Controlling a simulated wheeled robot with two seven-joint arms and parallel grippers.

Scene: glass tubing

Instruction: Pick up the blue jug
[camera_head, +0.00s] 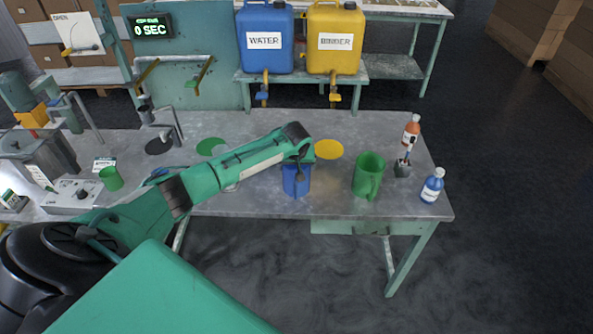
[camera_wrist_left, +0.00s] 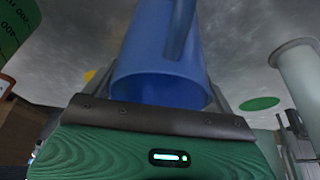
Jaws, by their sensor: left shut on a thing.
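The blue jug (camera_head: 296,183) is upright at the table's front edge region in the head view, partly hidden by my left arm's wrist. In the left wrist view the blue jug (camera_wrist_left: 160,60) fills the middle, between the fingers. My left gripper (camera_head: 298,165) is shut on the jug, over its upper part. In the left wrist view the gripper (camera_wrist_left: 165,95) has a finger on each side of the jug. I cannot tell whether the jug touches the table. My right gripper is not in view.
A green jug (camera_head: 368,176) stands to the right on the grey table (camera_head: 330,203). WATER (camera_head: 265,40) and yellow (camera_head: 335,40) canisters stand behind.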

